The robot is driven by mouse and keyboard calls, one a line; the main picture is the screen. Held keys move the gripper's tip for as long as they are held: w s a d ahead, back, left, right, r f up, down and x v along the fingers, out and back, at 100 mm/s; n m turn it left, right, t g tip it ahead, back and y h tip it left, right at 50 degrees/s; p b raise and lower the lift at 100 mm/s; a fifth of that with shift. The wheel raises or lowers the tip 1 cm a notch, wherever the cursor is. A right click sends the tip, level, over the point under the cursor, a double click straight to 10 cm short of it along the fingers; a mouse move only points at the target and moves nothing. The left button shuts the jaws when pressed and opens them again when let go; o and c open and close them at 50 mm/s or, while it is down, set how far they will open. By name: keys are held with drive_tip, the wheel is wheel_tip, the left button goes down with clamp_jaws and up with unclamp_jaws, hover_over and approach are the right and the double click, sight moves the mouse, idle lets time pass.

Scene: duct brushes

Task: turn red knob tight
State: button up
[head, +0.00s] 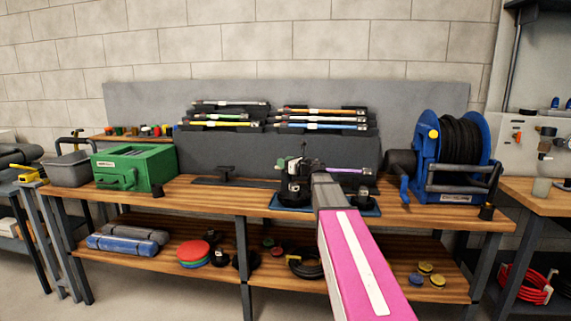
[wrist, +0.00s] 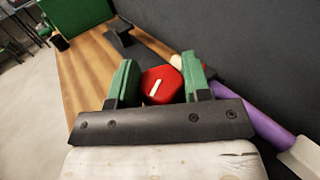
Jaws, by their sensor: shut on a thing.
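The red knob (wrist: 158,86) with a white pointer mark shows in the wrist view. It sits between the two green fingers of my gripper (wrist: 158,84), which are shut on its sides. The white mark slants up to the right. In the head view my gripper (head: 296,178) is at the blue mat on the bench, at the end of my pink arm. The knob cannot be made out there, hidden by the gripper and arm. A purple rod (wrist: 262,128) lies to the right of the knob in the wrist view, and it also shows in the head view (head: 350,170).
The wooden bench (head: 225,193) carries a green box (head: 133,168) at left and a blue hose reel (head: 455,157) at right. A rack of several rods (head: 320,118) stands behind. A low black stand (head: 228,175) is left of the gripper. The bench front there is mostly clear.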

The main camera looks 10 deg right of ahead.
drive_tip(key=m+t+h, duration=0.2)
drive_tip(key=h, duration=0.1)
drive_tip(key=shift+s+a+m+h, duration=0.1)
drive_tip(key=shift+s+m+h, duration=0.05)
drive_tip(key=shift+m+h, duration=0.25)
drive_tip(key=shift+m+t+h, duration=0.6)
drive_tip(key=shift+m+h, duration=0.6)
drive_tip(key=shift+h, duration=0.6)
drive_tip(key=shift+m+h, duration=0.7)
drive_tip(key=shift+h, duration=0.4)
drive_tip(key=o, duration=0.8)
drive_tip(key=shift+o, duration=0.2)
drive_tip(key=s, duration=0.7)
drive_tip(key=s+d, duration=0.1)
drive_tip(key=s, duration=0.2)
drive_tip(key=shift+s, duration=0.3)
